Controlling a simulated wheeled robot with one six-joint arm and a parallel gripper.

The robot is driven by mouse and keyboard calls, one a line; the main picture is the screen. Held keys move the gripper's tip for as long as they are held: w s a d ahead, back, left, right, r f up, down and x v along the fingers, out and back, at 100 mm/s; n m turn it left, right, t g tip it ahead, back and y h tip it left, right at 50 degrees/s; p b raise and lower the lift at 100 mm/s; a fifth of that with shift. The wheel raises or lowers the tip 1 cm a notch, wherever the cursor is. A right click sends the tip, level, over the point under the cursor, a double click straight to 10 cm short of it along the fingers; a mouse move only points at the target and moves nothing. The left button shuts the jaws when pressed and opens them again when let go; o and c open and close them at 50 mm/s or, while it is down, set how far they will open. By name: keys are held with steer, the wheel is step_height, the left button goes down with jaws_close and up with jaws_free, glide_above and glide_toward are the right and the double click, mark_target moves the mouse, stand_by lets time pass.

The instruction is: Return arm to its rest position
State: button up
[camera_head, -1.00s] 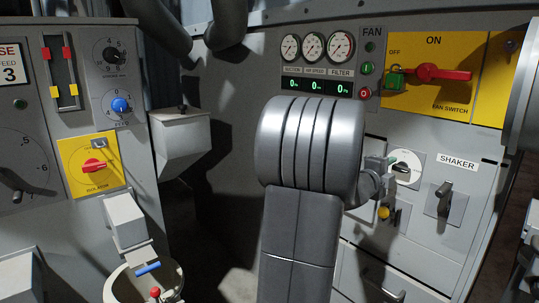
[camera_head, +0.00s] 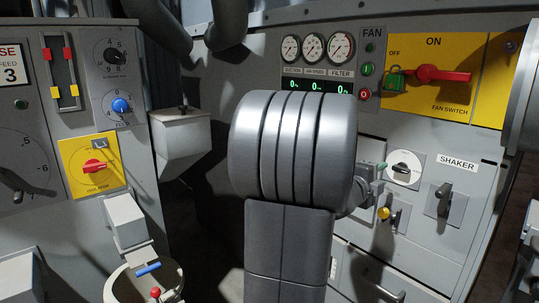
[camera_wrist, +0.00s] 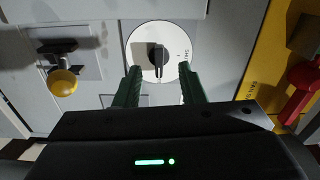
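My grey arm (camera_head: 290,150) stands folded in the middle of the head view and hides most of my gripper. A green fingertip (camera_head: 381,166) shows just left of the white round dial (camera_head: 404,168). In the wrist view my gripper (camera_wrist: 158,72) has its two green fingers spread apart with nothing between them. The white dial with its black knob (camera_wrist: 158,56) lies beyond the fingertips, apart from them as far as I can tell.
A yellow knob (camera_head: 384,213) is below the dial, and the shaker lever (camera_head: 445,195) is to its right. The yellow fan switch panel (camera_head: 450,98) with a red handle (camera_head: 440,74) is above. The isolator panel (camera_head: 93,165) and grey hopper (camera_head: 180,140) stand at the left.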

mark_target(393, 169)
steer(key=x, duration=0.7)
steer(key=shift+d+f, duration=0.1)
steer(key=n+p, duration=0.2)
steer(key=shift+n, duration=0.4)
steer(key=n+p, duration=0.3)
steer(key=n, duration=0.1)
steer(key=shift+s+f+p, duration=0.15)
steer(key=shift+f+p, duration=0.1)
steer(key=shift+p, duration=0.15)
steer(key=n+p, duration=0.5)
steer(key=shift+s+d+f, duration=0.1)
steer(key=shift+s+f, duration=0.1)
steer(key=shift+f, duration=0.05)
steer(key=n+p, duration=0.3)
steer(key=p, duration=0.1)
steer(key=shift+s+d+f, duration=0.15)
steer(key=shift+s+f, duration=0.05)
steer(key=shift+f, duration=0.05)
steer(key=shift+n, duration=0.3)
